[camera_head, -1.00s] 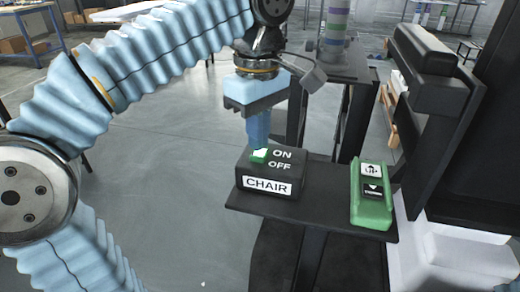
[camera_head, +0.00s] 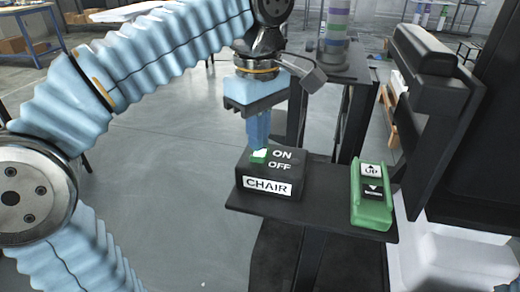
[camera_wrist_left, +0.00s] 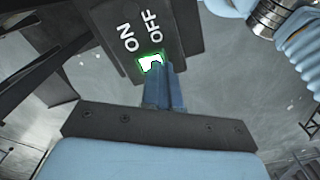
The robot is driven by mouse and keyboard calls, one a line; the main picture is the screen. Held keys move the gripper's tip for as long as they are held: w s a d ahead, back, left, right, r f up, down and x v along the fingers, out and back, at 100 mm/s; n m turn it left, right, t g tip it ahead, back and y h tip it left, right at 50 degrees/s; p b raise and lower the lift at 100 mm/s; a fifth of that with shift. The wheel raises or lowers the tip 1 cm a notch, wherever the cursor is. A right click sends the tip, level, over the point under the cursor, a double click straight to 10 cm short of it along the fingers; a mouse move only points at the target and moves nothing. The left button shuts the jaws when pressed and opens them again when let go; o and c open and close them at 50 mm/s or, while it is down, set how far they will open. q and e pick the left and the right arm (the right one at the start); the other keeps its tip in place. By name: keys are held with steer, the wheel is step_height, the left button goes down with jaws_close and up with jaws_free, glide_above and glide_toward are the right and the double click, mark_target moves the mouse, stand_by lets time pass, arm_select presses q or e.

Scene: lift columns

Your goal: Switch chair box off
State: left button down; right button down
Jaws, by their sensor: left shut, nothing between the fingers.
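The black chair box (camera_head: 270,180) stands on a small dark shelf, with a white CHAIR label on its front and ON and OFF printed on top. Its switch (camera_head: 259,155) is a white rocker in a lit green frame, beside the words. My left gripper (camera_head: 260,150) is shut and empty, pointing down, its fingertips at the back edge of the switch. In the left wrist view the blue fingers (camera_wrist_left: 157,72) lie together at the switch (camera_wrist_left: 151,62), covering part of it on the OFF side. I cannot tell whether they press it. My right gripper is not in view.
A green box (camera_head: 371,195) with UP and down buttons stands on the right of the same shelf (camera_head: 320,222). A dark post with a striped cylinder (camera_head: 335,30) rises behind. A black chair-like frame (camera_head: 430,70) is at the right. The grey floor at left is open.

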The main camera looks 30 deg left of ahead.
mark_target(258, 155)
arm_select(q)
steer(key=shift+f+b, duration=0.7)
steer(key=shift+f, duration=0.25)
stand_by(0.9)
steer(key=shift+r, duration=0.1)
step_height(258, 155, up, 2)
steer(key=p, duration=0.2)
steer(key=shift+r+p, duration=0.15)
steer(key=shift+p, duration=0.2)
step_height(258, 155, up, 2)
steer(key=shift+r+p, duration=0.1)
steer(key=shift+p, duration=0.7)
steer(key=shift+r, duration=1.15)
